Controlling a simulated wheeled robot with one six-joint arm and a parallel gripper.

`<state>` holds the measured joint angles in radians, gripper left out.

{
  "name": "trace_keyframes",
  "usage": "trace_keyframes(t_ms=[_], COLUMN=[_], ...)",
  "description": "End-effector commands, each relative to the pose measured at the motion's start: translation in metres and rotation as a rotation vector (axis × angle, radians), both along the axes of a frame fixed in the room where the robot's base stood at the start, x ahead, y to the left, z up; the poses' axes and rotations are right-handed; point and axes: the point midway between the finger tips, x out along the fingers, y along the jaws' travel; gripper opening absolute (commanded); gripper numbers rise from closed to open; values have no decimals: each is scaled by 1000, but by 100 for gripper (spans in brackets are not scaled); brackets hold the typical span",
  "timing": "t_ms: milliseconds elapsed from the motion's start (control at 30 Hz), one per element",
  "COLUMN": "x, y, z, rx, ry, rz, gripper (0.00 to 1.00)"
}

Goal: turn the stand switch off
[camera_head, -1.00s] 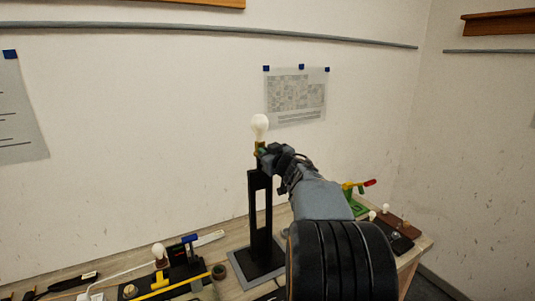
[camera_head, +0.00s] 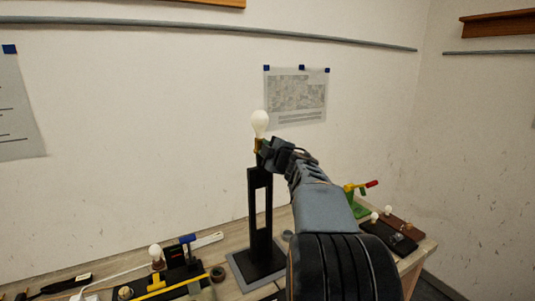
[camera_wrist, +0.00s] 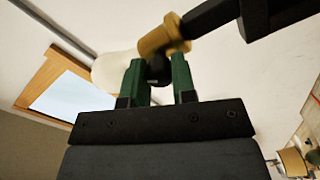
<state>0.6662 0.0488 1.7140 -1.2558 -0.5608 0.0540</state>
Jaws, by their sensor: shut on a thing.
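The tall black stand (camera_head: 253,215) stands upright on the bench and carries a brass socket (camera_wrist: 163,36) with a white bulb (camera_head: 260,123) on top. The bulb also shows in the wrist view (camera_wrist: 113,72); I cannot tell whether it is lit. A small round black switch knob (camera_wrist: 158,70) sits on the socket's side. My gripper (camera_head: 266,153) is at the socket, just below the bulb. In the wrist view, its two green fingers (camera_wrist: 160,80) are on either side of the knob and shut on it. The fingers partly hide the knob and the bulb.
The wall is close behind.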

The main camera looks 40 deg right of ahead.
Motion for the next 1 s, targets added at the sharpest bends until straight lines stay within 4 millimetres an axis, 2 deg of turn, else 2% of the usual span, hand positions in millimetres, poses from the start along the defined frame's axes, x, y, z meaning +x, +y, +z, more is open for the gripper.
trace_keyframes(t_ms=[500, 1000], x=[0, 0], y=[0, 0], z=[-2, -1], rx=[-433, -615], ry=[59, 84], rz=[1, 1], gripper=[1, 1])
